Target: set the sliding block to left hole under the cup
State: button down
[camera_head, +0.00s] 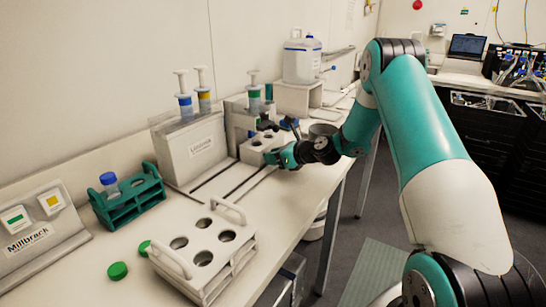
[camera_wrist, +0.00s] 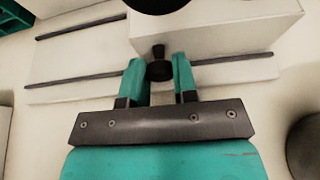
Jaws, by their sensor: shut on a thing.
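The white sliding block (camera_head: 250,153) sits on the rails below the dispenser stand with the green-banded plunger (camera_head: 254,92). Dark round holes show in its top. In the wrist view, the block (camera_wrist: 235,30) fills the upper right, with a dark round opening cut off by the top edge. A black knob (camera_wrist: 158,66) sticks out of its near face. My gripper (camera_head: 275,156) is at the block's front right side. In the wrist view, my gripper's teal fingers (camera_wrist: 159,78) are shut on the knob. I cannot clearly make out the cup or which hole is under it.
Dark rails (camera_head: 240,185) run along the bench. A white rack (camera_head: 203,258) with round holes stands in front, near green caps (camera_head: 118,270). A green rack (camera_head: 128,202) holds a blue-capped tube. A white box (camera_head: 190,150) with plungers stands behind the rails.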

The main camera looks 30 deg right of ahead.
jog(key=c, duration=0.9)
grip_release()
jog(key=shift+w+d, duration=0.1)
jog(key=shift+d, duration=0.2)
jog(key=b+v, duration=0.1)
jog(key=v, duration=1.6)
jog(key=shift+s+b, duration=0.25)
jog(key=shift+b, duration=0.1)
